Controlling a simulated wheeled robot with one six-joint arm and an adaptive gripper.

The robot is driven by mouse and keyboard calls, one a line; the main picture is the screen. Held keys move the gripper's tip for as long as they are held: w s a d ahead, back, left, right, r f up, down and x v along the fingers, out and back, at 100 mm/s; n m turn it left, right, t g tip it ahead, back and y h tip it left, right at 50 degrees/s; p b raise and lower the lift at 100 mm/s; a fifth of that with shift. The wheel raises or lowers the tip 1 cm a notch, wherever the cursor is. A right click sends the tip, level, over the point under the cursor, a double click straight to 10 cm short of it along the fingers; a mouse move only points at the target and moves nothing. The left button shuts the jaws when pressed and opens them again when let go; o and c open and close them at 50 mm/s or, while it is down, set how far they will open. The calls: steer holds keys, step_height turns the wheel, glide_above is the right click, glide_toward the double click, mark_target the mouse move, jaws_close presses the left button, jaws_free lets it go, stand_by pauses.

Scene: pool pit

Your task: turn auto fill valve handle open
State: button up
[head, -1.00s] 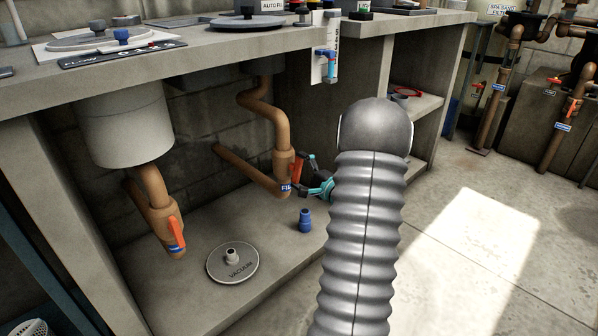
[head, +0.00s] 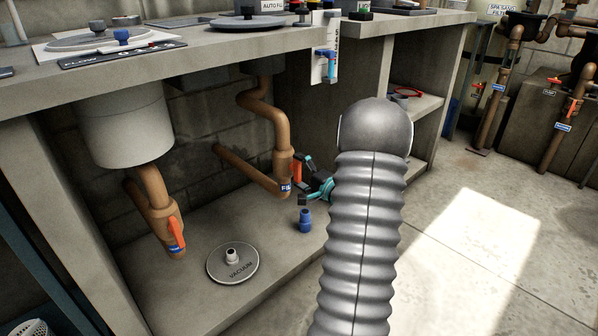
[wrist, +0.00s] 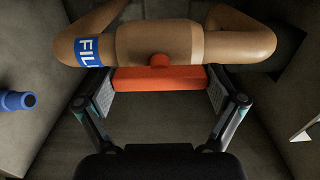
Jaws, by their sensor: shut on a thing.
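The fill valve's handle (head: 297,169) is an orange bar on a brown vertical pipe (head: 283,168) under the counter. It lies along the pipe, above a blue "FIL..." label (head: 285,187). In the wrist view, the orange handle (wrist: 160,79) runs across the picture, parallel to the brown pipe (wrist: 165,43) behind it. My gripper (wrist: 159,92) is shut on the handle, with a finger pad at each end of it. In the head view, my gripper (head: 309,180) is partly hidden behind my grey arm.
A second brown pipe with an orange handle (head: 176,232) stands to the left. A blue fitting (head: 305,221) and a round vacuum plate (head: 233,263) are on the shelf floor. The concrete counter (head: 120,63) is overhead, and open floor lies to the right.

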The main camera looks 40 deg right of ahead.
steer(key=o, duration=0.8)
steer(key=shift+a, duration=0.1)
steer(key=s, duration=0.8)
steer(key=s+d, duration=0.1)
steer(key=s, duration=0.3)
